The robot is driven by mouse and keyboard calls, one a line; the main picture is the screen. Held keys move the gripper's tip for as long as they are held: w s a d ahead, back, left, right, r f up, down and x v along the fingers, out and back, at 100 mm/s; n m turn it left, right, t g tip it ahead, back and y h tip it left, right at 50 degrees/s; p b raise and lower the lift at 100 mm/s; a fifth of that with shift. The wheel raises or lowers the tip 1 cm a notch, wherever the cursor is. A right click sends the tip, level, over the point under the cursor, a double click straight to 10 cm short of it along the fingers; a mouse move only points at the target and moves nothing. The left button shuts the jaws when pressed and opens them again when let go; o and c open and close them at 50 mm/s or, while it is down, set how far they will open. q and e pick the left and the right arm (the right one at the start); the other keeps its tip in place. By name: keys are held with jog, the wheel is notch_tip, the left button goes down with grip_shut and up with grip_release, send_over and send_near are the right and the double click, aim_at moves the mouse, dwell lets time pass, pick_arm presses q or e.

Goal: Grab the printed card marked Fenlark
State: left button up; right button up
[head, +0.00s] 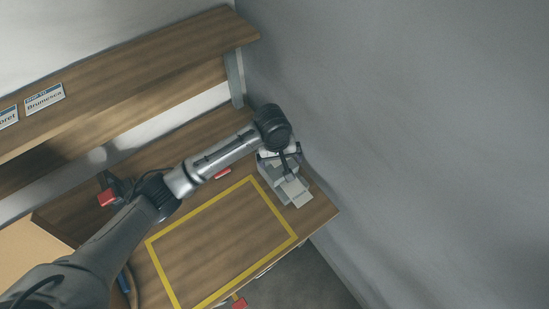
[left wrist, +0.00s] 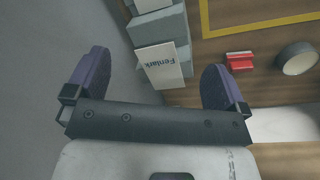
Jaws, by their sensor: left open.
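The printed card marked Fenlark (left wrist: 160,66) is white with dark lettering and shows in the left wrist view. It rests against a grey stepped holder (left wrist: 156,25), which stands at the table's far right corner in the head view (head: 272,180). My left gripper (head: 284,157) is over this holder. In the left wrist view its purple fingers (left wrist: 157,82) are open and apart, with the card showing between them in the picture. I cannot tell how far the card is from the fingertips. My right gripper is not in view.
A yellow taped rectangle (head: 167,273) marks a clear area of the wooden table. A red item (left wrist: 240,60) and a round grey ring (left wrist: 296,58) lie near the holder. A shelf (head: 160,52) with labels runs above the table's back. A grey wall (head: 430,130) is close on the right.

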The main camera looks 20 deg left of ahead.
pick_arm(q)
jog(key=w+a+r+n+y+b, duration=0.1)
jog(key=w+a+r+n+b, duration=0.3)
jog(key=w+a+r+n, duration=0.25)
jog(key=shift+m+g, duration=0.3)
jog(key=shift+m, duration=0.05)
jog(key=f, duration=0.3)
jog(key=w+f, duration=0.1)
jog(key=f, duration=0.4)
jog(key=shift+w+a+f, duration=0.15)
jog(key=shift+w+f, duration=0.2)
jog(key=shift+f+b, duration=0.3)
jog(key=shift+f, duration=2.85)
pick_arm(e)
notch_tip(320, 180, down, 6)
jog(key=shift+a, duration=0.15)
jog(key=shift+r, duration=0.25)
pick_arm(q)
jog(key=shift+f, duration=0.1)
jog(key=c, duration=0.9)
